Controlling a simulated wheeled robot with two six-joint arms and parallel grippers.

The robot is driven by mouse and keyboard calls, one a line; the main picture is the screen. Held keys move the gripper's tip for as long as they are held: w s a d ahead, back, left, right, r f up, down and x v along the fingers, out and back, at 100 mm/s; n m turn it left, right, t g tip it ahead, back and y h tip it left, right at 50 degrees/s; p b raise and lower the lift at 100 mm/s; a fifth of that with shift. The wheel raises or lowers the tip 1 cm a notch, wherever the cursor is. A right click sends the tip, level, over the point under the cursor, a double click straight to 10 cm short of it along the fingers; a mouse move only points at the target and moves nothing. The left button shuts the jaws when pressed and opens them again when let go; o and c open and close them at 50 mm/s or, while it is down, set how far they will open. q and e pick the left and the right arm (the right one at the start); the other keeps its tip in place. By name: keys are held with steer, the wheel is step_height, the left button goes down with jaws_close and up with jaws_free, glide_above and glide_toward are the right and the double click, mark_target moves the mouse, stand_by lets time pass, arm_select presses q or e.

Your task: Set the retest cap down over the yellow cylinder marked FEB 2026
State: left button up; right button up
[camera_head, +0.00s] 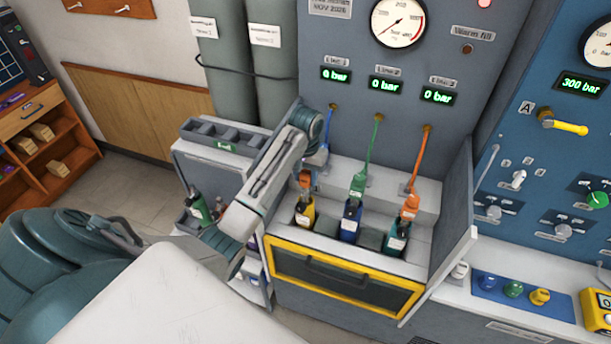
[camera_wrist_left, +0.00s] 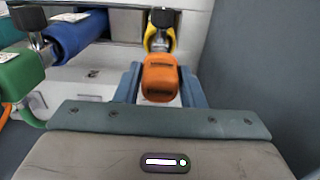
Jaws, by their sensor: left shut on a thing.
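An orange cap (camera_head: 304,180), which I take as the retest cap, is held in my left gripper (camera_head: 310,165). It also shows in the left wrist view (camera_wrist_left: 160,80), between the blue fingers. The yellow cylinder (camera_head: 306,214) stands in the leftmost place of the bench bay, just below the cap in the head view. In the left wrist view the cylinder (camera_wrist_left: 154,38) with its black top shows beyond the cap. Its label is too small to read. I cannot tell whether cap and cylinder touch. My right gripper is not in view.
To the right stand a blue cylinder (camera_head: 350,224) under a green connector (camera_head: 358,185) and a teal cylinder (camera_head: 396,240) under an orange connector (camera_head: 410,207). Hoses run up to the panel. A side wall (camera_head: 455,225) closes the bay at right. A grey tray (camera_head: 225,135) stands at left.

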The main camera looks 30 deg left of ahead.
arm_select(q)
steer(key=shift+f, duration=0.1)
stand_by(0.3)
steer(key=shift+f, duration=0.55)
steer(key=shift+f, duration=0.8)
stand_by(0.3)
steer(key=shift+f, duration=0.5)
stand_by(0.4)
steer(key=o, duration=1)
steer(key=shift+o, duration=0.2)
